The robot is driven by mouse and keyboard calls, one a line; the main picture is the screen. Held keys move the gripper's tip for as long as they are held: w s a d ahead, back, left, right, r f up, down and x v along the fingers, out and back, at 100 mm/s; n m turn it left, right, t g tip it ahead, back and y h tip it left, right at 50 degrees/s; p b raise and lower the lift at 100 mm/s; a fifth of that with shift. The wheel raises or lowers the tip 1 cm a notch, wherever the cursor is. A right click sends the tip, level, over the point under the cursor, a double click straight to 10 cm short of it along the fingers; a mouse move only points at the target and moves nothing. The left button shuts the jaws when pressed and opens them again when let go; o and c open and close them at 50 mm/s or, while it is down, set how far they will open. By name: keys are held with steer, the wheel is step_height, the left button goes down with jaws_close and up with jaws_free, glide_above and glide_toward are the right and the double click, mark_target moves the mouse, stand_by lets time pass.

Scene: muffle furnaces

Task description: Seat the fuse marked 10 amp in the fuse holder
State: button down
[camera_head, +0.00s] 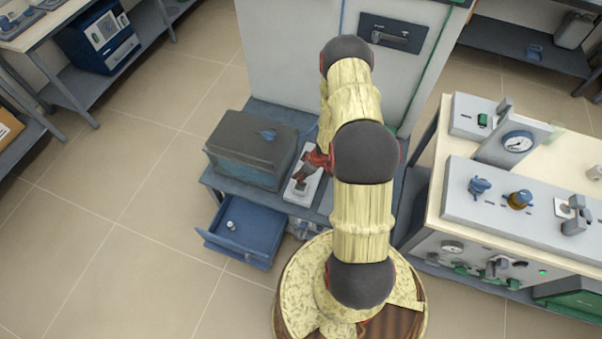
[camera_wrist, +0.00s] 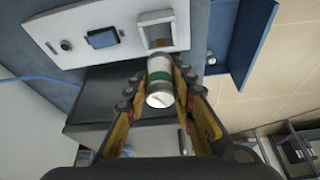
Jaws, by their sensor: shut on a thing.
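My gripper (camera_wrist: 160,82) is shut on a fuse (camera_wrist: 160,98), a white cylinder with a green band and a pale metal end cap. No amp marking on it is readable. The fuse holder (camera_wrist: 142,40) is a white panel with a square opening that has copper colour inside, a dark switch and a small round knob. The fuse's far end is close to the lower edge of the opening; I cannot tell if they touch. In the head view my gripper (camera_head: 316,160) is over the white holder panel (camera_head: 300,190), and my arm hides part of it; the fuse is not distinguishable there.
An open blue drawer (camera_head: 262,222) holds a small pale cylinder (camera_head: 231,225). A dark grey box (camera_head: 240,160) stands left of the holder on the blue bench. A tall grey cabinet (camera_head: 285,60) rises behind. A console table (camera_head: 530,205) stands right. Floor at left is clear.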

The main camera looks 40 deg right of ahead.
steer(key=shift+f+b, duration=2.25)
steer(key=shift+f, duration=0.25)
steer(key=shift+f+b, duration=0.85)
steer(key=shift+f, duration=0.6)
steer(key=shift+s+a+f+b, duration=0.1)
steer(key=shift+s+f+b, duration=0.2)
steer(key=shift+f, duration=0.25)
steer(key=c, duration=1.9)
jaws_free()
steer(key=o, duration=0.4)
steer(key=shift+f, duration=0.25)
steer(key=shift+c, duration=0.2)
steer(key=shift+o, duration=0.6)
steer(key=shift+w+r, duration=0.1)
steer(key=shift+r, duration=0.35)
steer(key=v, duration=1.1)
steer(key=shift+r, duration=0.1)
